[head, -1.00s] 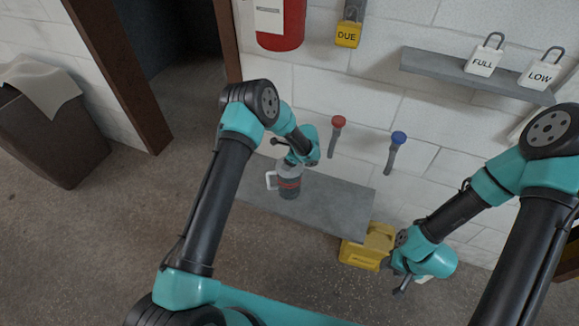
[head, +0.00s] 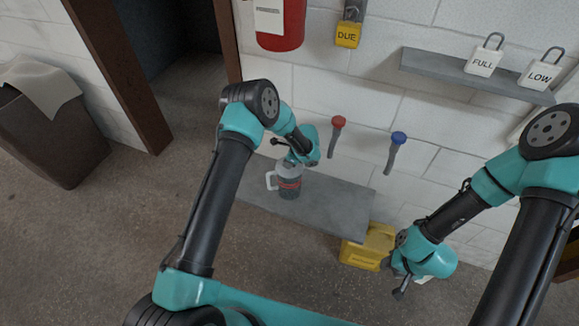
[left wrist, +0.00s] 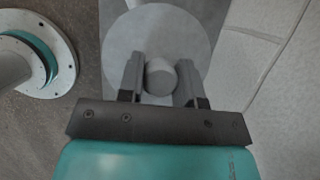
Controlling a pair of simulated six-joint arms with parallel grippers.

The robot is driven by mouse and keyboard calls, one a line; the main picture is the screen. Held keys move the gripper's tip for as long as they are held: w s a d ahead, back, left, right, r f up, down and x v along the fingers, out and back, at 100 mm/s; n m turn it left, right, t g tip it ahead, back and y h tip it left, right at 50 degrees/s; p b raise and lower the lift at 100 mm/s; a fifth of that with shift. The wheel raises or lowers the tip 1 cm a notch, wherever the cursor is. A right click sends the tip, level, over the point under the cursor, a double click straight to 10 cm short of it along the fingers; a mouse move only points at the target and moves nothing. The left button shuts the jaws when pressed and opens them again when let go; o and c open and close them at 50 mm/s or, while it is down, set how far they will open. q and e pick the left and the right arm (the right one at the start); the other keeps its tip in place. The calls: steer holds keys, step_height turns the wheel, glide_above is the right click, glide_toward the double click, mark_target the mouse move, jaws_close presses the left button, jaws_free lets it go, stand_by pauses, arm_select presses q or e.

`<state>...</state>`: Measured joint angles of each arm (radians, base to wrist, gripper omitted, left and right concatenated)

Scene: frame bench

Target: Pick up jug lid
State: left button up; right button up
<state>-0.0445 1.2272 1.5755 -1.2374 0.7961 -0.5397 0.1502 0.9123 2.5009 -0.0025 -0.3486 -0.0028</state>
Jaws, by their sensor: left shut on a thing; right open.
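The jug (head: 288,187) stands upright on the grey bench shelf, with a white handle on its left and a red band around its dark body. In the left wrist view the round grey jug lid (left wrist: 150,45) has a knob (left wrist: 161,77) between the two fingers. My left gripper (head: 296,160) is over the jug's top, and the left wrist view shows its fingers (left wrist: 159,80) shut on the lid's knob. I cannot tell whether the lid is apart from the jug. My right gripper (head: 394,280) is open and empty, beside the yellow container.
The grey shelf (head: 335,209) has free room right of the jug. A yellow container (head: 367,246) stands below its right end. Red (head: 338,124) and blue (head: 398,139) taps project from the wall above. FULL (head: 483,62) and LOW (head: 540,73) tags stand on a small ledge.

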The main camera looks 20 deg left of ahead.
arm_select(q)
steer(key=shift+r, duration=0.45)
steer(key=r, duration=0.2)
steer(key=shift+s+d+r, duration=0.1)
steer(key=shift+s+r, duration=0.2)
steer(key=shift+r, duration=0.1)
steer(key=s+d+r, duration=0.1)
steer(key=s+d, duration=0.3)
steer(key=s, duration=1)
steer(key=shift+s+d+r, duration=0.15)
steer(key=shift+s, duration=0.25)
